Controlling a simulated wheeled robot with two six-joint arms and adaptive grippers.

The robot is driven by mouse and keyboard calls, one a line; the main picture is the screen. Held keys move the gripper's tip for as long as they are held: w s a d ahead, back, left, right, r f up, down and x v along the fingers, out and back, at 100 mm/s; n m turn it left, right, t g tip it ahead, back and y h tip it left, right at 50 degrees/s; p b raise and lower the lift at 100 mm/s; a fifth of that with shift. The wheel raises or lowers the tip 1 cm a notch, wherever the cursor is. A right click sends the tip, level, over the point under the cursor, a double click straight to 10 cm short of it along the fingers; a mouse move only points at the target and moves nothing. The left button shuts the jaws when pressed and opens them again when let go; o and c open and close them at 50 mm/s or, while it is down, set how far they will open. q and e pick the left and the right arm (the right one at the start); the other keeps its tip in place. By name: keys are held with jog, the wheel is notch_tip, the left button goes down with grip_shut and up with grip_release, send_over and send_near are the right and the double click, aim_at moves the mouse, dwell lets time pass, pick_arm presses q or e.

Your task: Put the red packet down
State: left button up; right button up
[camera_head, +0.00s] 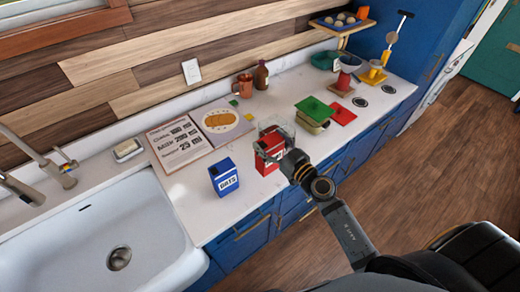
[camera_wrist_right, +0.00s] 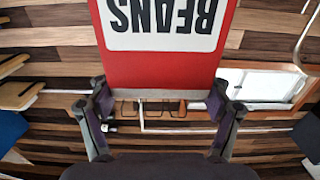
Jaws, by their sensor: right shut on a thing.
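The red packet (camera_head: 267,160) shows in the head view over the front part of the white counter (camera_head: 190,205), partly hidden by my right gripper (camera_head: 278,143). In the right wrist view the packet (camera_wrist_right: 160,68) is close up, its "BEANS" label upside down, between the two fingers of my right gripper (camera_wrist_right: 163,108). The right gripper is shut on it. I cannot tell whether the packet's base touches the counter. My left gripper is not in view.
A blue "OATS" packet (camera_head: 223,178) stands to the left of the red packet. A price board (camera_head: 178,142) and a picture board (camera_head: 222,121) are behind. A green board (camera_head: 315,110) and red card (camera_head: 343,113) are to the right. The sink (camera_head: 95,235) is at left.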

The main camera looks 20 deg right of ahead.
jog(key=w+a+f+b, duration=0.1)
jog(key=w+f+b, duration=0.4)
jog(key=f, duration=0.4)
jog(key=shift+w+a+f+b, duration=0.2)
jog(key=shift+a+f+b, duration=0.1)
jog(key=shift+b, duration=0.25)
jog(key=shift+s, duration=0.1)
jog(key=o, duration=1.7)
jog(key=shift+f, duration=0.1)
jog(key=shift+o, duration=0.2)
